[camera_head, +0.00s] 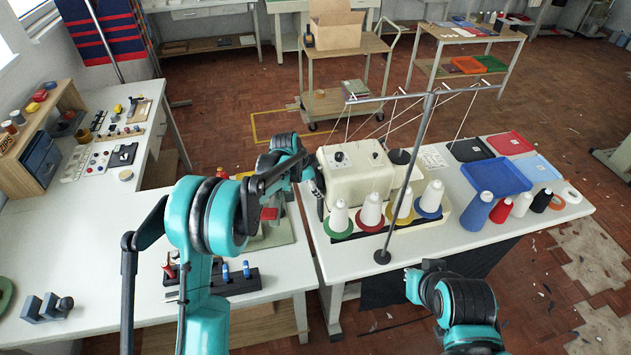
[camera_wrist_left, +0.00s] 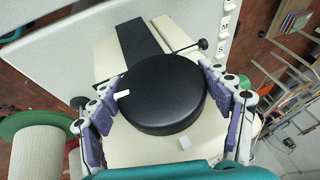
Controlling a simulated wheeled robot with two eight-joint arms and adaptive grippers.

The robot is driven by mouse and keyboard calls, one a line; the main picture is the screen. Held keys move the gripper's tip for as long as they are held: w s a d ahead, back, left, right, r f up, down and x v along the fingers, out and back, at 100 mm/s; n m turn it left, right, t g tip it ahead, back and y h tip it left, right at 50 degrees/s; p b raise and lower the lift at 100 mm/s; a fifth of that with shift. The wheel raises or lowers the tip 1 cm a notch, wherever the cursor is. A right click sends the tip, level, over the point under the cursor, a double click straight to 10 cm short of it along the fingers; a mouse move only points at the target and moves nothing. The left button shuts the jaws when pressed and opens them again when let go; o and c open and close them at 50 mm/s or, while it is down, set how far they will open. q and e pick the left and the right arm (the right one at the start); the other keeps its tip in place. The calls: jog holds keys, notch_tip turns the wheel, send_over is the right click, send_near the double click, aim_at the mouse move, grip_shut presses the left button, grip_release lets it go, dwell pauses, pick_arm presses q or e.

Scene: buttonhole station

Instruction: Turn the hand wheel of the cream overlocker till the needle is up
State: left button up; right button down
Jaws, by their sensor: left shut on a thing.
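The cream overlocker (camera_head: 356,172) stands on the white table. Its hand wheel is a black round disc, seen in the left wrist view (camera_wrist_left: 160,92), on the machine's left side. A white mark shows on the wheel's left edge, and another small white mark (camera_wrist_left: 185,143) sits on the cream housing below. My left gripper (camera_head: 317,188) is at that side, its purple-padded fingers (camera_wrist_left: 160,100) closed on opposite sides of the wheel. The wheel is hidden in the head view, and the needle cannot be seen.
Several thread cones (camera_head: 371,210) and a thread stand pole (camera_head: 408,170) stand along the machine's near side. A blue tray (camera_head: 497,177), other trays and small spools occupy the table's right. A bench (camera_head: 230,290) with a dark tool rack (camera_head: 225,281) is at left.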

pick_arm(q)
jog(key=g+h, duration=0.1)
jog(key=g, duration=0.2)
jog(key=shift+n, duration=0.3)
jog(key=shift+s+n+g+h+p, duration=0.1)
jog(key=shift+n+g+h+p, duration=0.25)
jog(key=shift+g, duration=0.95)
jog(key=o, duration=1.2)
jog(key=shift+c, duration=0.2)
jog(key=v, duration=1.2)
